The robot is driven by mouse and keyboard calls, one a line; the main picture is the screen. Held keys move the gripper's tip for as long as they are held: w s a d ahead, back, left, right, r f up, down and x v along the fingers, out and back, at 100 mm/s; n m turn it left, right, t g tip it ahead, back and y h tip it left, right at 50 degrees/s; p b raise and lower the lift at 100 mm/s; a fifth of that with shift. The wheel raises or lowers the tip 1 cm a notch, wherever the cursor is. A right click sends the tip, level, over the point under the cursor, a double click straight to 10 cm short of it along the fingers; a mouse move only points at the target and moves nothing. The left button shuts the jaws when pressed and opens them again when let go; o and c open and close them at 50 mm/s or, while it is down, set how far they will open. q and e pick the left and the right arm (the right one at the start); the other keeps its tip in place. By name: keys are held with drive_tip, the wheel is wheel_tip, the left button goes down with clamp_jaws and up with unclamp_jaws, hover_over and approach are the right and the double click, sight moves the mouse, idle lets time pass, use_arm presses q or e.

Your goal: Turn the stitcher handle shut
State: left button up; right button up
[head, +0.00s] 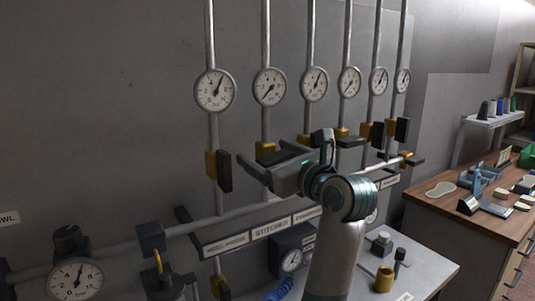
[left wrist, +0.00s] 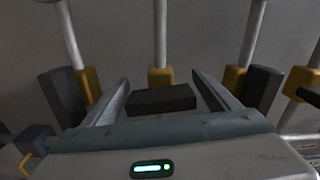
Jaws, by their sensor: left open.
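The label strip reads STITCHER (head: 270,230) on its second plate, below the second gauge pipe. That pipe carries a yellow valve body (head: 265,149), which also shows in the left wrist view (left wrist: 160,78). Its black handle (left wrist: 162,100) lies crosswise to the pipe in the left wrist view. My left gripper (head: 262,160) is open in front of this valve; the handle sits between its two fingers (left wrist: 160,92), with gaps visible on both sides. In the head view the gripper partly hides the handle. My right gripper is not in view.
A neighbouring black handle (head: 224,171) stands upright along the first pipe, close to the left finger. Several gauges and similar valves line the wall to the right. A horizontal pipe (head: 190,227) runs below. A wooden workbench (head: 430,205) with small items stands at the right.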

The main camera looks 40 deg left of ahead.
use_arm(q)
drive_tip(key=c, duration=1.1)
drive_tip(key=shift+o, duration=0.2)
drive_tip(key=shift+f, duration=0.1)
drive_tip(key=shift+m+b, duration=0.3)
drive_tip(key=shift+m, duration=0.5)
drive_tip(key=o, duration=1.1)
drive_tip(key=shift+c, duration=0.2)
drive_tip(key=shift+d, duration=0.1)
